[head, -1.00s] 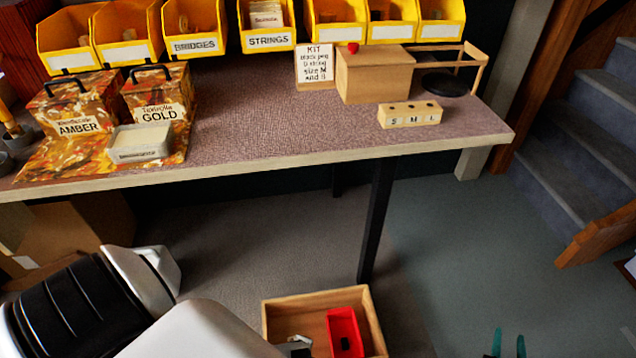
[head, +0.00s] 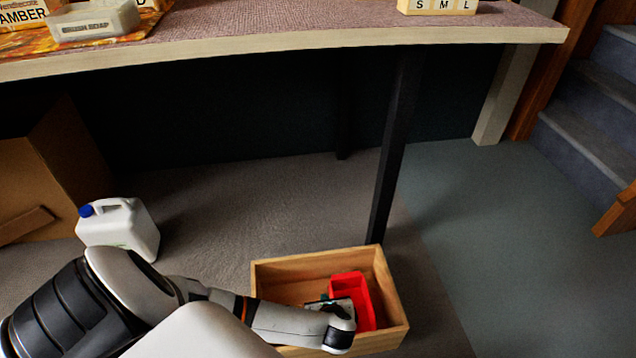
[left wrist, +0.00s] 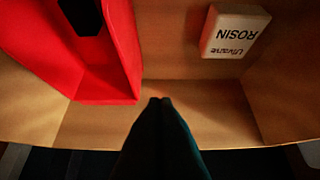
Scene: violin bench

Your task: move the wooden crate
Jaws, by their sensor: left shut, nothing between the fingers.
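The wooden crate (head: 312,258) sits on the floor below the bench, close to its dark leg. It holds a red open box (head: 364,300), which fills the upper left of the left wrist view (left wrist: 115,60) with a dark piece inside. A pale block marked ROSIN (left wrist: 235,30) also lies in the crate. My left arm reaches over the crate's near left side in the head view, and its hand hides part of the inside. My left gripper (left wrist: 160,103) is shut and empty, with its tips pointing at a crate wall. I cannot tell whether they touch it. My right gripper is out of view.
The bench edge (head: 270,55) runs above, and its dark leg (head: 392,150) stands just behind the crate. A white jug with a blue cap (head: 118,228) and a cardboard box (head: 70,165) stand at left. Floor at right is clear up to the stairs (head: 580,140).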

